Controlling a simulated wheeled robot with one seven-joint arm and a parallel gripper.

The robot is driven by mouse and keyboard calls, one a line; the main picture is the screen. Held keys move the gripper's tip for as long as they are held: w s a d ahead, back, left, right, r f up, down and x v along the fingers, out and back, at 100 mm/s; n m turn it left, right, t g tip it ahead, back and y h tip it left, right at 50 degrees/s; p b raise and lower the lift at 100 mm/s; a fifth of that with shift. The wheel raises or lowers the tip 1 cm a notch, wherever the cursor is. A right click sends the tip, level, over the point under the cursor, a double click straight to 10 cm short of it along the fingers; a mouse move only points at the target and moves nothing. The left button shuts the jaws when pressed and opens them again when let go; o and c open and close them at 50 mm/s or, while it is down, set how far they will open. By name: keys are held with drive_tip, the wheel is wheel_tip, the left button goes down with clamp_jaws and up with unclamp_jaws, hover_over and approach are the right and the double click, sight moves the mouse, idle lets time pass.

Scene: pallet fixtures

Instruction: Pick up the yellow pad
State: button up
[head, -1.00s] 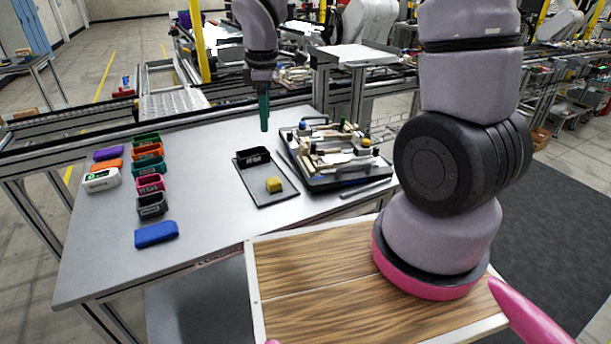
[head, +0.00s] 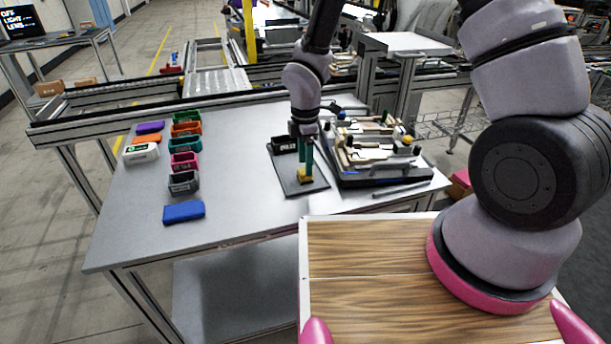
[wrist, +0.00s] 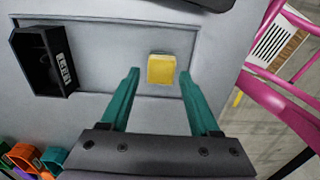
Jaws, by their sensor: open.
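The yellow pad (head: 304,175) is a small yellow block on the dark flat tray (head: 291,188) on the grey table. In the wrist view the yellow pad (wrist: 161,69) lies a little beyond the fingertips, between their lines, nearer the right finger. My gripper (head: 306,178) has green fingers and points down over the pad, partly covering it in the head view. In the wrist view my gripper (wrist: 159,73) is open, with nothing between its fingers. I cannot tell the exact height of the fingertips above the tray.
A black bin (head: 284,145) stands on the same tray. A fixture pallet (head: 375,178) with parts is close on the right. Coloured bins, including a pink one (head: 183,162), and a blue block (head: 184,212) are on the left. The table's middle is clear.

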wheel_tip(320, 180, down, 4)
drive_tip(key=shift+s+r, duration=0.1)
drive_tip(key=shift+r, duration=0.05)
clamp_jaws()
drive_tip(key=shift+r, duration=5.05)
